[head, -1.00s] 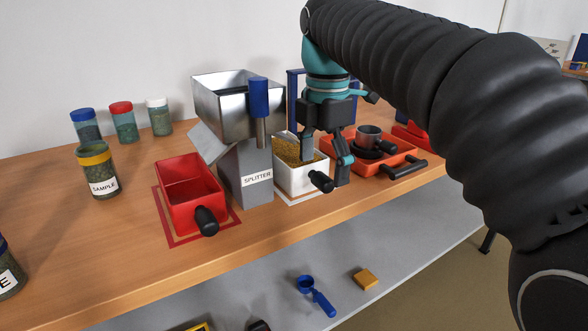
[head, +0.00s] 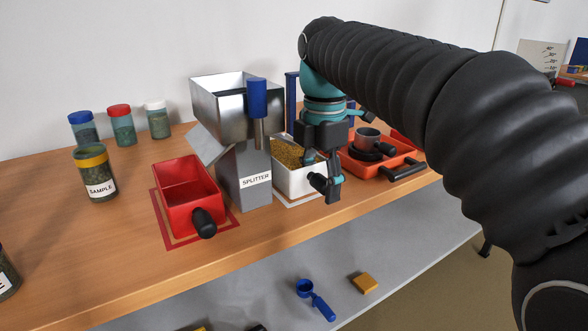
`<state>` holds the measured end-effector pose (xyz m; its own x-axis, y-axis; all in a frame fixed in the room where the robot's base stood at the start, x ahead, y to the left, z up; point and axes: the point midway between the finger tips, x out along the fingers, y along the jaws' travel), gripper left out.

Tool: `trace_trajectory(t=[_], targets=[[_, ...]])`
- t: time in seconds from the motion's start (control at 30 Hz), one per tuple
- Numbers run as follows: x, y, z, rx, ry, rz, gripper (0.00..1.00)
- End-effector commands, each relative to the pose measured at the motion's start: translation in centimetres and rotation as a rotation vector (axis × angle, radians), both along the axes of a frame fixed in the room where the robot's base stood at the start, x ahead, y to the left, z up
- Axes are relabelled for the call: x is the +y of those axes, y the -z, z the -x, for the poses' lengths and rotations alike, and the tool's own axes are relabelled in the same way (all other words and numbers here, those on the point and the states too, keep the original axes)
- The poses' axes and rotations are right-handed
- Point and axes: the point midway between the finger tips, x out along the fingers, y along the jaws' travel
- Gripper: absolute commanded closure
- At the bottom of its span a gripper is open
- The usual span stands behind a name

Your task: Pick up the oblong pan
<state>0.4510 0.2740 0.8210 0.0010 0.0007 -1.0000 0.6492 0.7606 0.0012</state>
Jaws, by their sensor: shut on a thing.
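The fingers hide part of the handle and the pan's right side. A red oblong pan (head: 190,212) with a black handle stands at the left of the splitter, looks empty and sits on a red outline.
An orange-red tray (head: 357,166) with a dark round pan or cup (head: 367,139) stands right of my gripper. Several lidded jars, one a sample jar (head: 97,178), stand at left. A blue scoop (head: 315,300) and yellow block (head: 364,283) lie on the lower shelf.

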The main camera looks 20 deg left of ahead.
Motion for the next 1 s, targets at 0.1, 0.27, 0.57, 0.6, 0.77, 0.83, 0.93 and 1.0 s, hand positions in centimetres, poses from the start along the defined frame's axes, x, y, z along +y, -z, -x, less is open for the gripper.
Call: trace_trajectory(t=[0.1,0.27,0.57,0.6,0.77,0.83,0.93,1.0], targets=[[0.0,0.0,0.0,-0.001,0.000,-0.001,1.00],[0.0,-0.5,0.0,-0.001,0.000,-0.001,1.00],[0.1,-3.6,-0.1,-0.003,0.000,-0.002,1.00],[0.0,-3.9,0.0,-0.002,0.000,-0.001,1.00],[-1.6,-3.6,1.5,-0.003,0.000,-0.002,1.00],[-2.4,-3.6,2.2,-0.003,0.001,-0.002,1.00],[-3.7,-3.6,3.4,-0.003,0.002,-0.002,1.00],[-4.8,-3.6,4.4,-0.003,0.002,-0.002,1.00]])
